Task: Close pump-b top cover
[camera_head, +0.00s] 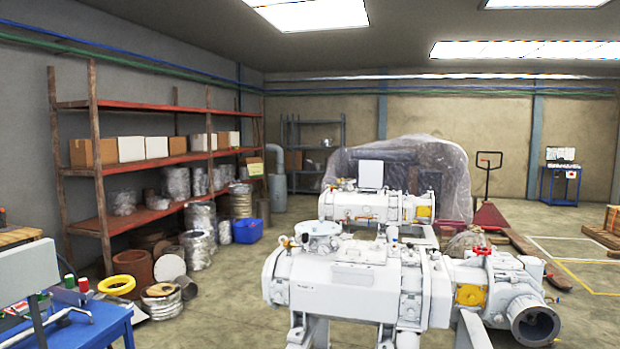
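Two white screw vacuum pumps stand on the floor. The nearer pump (340,290) is large, in the lower middle, with a small dark label too small to read. A round flange (318,229) and a box-like raised part (362,252) sit on its top. The farther pump (365,208) stands behind it, and a flat white panel (370,174) stands upright above its top. I cannot tell for sure which pump is pump-b, or whether that panel is its top cover. My gripper is not in view.
A blue table (95,330) with tools is at the lower left. A red shelf (105,225) with boxes lines the left wall, with cans and a yellow ring (117,285) below. A wrapped machine (445,165) and a pallet jack (488,205) stand behind. Floor is clear between shelf and pumps.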

